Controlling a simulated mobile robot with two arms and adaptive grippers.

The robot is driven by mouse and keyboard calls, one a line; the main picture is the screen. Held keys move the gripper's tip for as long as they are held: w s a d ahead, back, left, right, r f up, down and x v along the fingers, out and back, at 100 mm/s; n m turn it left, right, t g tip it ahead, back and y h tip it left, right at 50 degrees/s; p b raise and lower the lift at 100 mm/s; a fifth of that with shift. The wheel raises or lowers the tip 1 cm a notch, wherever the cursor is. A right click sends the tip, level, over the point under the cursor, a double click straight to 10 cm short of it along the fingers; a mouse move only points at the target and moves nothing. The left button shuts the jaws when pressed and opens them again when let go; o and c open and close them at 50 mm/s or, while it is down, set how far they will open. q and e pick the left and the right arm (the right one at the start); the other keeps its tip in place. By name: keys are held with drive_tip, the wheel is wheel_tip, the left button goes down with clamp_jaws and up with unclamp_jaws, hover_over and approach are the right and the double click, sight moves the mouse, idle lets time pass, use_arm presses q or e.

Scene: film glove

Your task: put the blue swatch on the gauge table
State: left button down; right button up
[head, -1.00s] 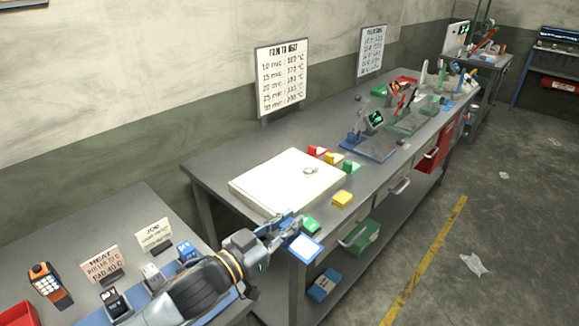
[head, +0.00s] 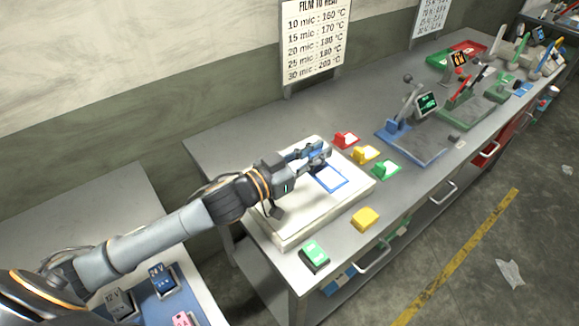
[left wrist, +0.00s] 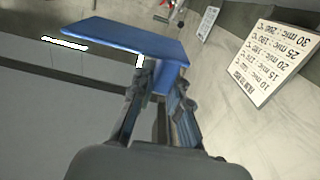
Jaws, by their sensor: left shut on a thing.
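My left gripper (head: 318,155) is shut on the blue swatch (head: 330,178), a flat piece with a blue border and a pale middle. In the head view the swatch appears over the cream slab that I take for the gauge table (head: 285,217), towards its right part. I cannot tell whether the swatch touches the slab or hangs just above it. In the left wrist view the swatch's blue plate (left wrist: 125,38) sticks out past my left fingers (left wrist: 160,100), which pinch its blue grip. My right gripper is not in view.
Red (head: 345,140), yellow (head: 364,154) and green (head: 386,169) blocks stand right of the slab. A yellow block (head: 365,219) and a green-topped block (head: 314,254) are near the bench's front edge. A blue-based lever device (head: 410,140) stands farther right.

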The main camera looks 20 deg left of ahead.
use_arm(q)
drive_tip(key=a+f, duration=0.2)
drive_tip(key=a, duration=0.2)
drive_tip(key=a+f+p, duration=0.1)
drive_tip(key=a+f, duration=0.2)
drive_tip(key=a, duration=0.1)
drive_tip(key=a+f+p, duration=0.1)
drive_tip(key=a+f, duration=0.2)
drive_tip(key=a, duration=0.1)
drive_tip(key=shift+f, duration=0.2)
drive_tip(key=f, duration=0.1)
drive_tip(key=f+p, duration=0.1)
drive_tip(key=shift+a+f, duration=0.25)
drive_tip(key=shift+f, duration=0.6)
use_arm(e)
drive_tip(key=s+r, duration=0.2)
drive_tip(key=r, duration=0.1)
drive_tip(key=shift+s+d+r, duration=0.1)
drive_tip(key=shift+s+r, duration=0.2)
use_arm(q)
drive_tip(key=shift+f, duration=0.1)
drive_tip(key=shift+f, duration=0.15)
drive_tip(key=c, duration=1.3)
unclamp_jaws()
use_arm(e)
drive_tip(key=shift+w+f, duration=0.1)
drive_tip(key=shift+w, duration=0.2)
